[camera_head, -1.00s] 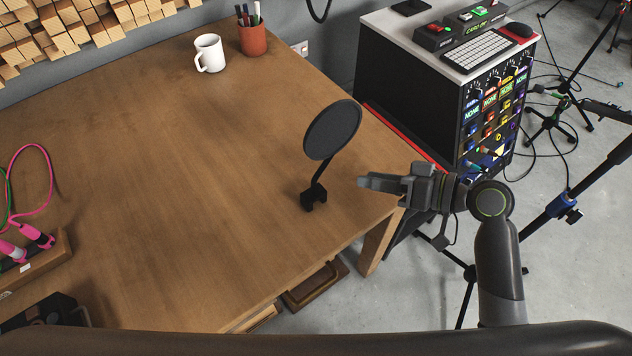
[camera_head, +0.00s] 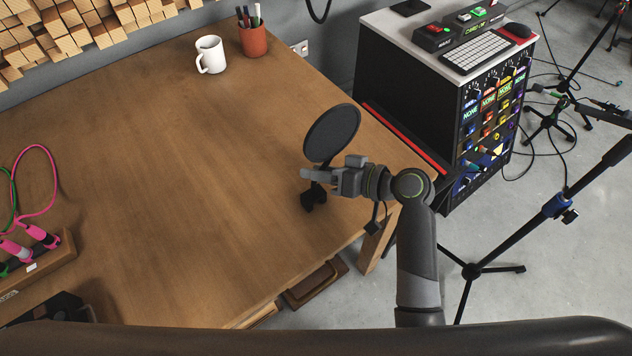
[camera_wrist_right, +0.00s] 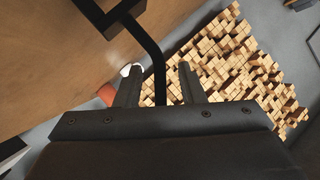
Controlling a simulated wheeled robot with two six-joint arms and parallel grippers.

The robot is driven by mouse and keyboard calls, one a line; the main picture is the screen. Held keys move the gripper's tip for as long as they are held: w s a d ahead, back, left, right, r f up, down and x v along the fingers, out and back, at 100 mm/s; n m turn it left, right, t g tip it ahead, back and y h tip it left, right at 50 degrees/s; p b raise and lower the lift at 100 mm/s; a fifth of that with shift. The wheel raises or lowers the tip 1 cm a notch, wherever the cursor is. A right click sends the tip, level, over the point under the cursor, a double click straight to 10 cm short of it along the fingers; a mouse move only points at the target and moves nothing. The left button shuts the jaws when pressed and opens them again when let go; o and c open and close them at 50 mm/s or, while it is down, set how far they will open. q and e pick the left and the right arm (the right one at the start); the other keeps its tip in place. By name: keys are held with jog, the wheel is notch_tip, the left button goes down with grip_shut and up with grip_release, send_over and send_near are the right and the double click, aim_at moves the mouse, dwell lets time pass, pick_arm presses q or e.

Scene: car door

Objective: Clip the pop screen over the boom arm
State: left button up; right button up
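The pop screen (camera_head: 332,132) is a round black mesh disc on a short stem with a square-mouthed clip (camera_head: 313,197) at its lower end. It stands on the wooden table near the right edge. My right gripper (camera_head: 305,174) is at the stem, between disc and clip. In the right wrist view, the black stem (camera_wrist_right: 157,62) runs between the open fingers (camera_wrist_right: 158,84), with gaps on both sides; the clip is at the top left. My left gripper is out of view.
A white mug (camera_head: 211,55) and a pen pot (camera_head: 253,39) stand at the back of the table (camera_head: 150,180). A wooden rack with cables (camera_head: 40,262) is at the left. A black rack cabinet (camera_head: 410,95) stands beyond the right edge. Floor cables lie near the stands.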

jog(key=shift+x, duration=1)
grip_shut()
jog(key=shift+r, duration=0.2)
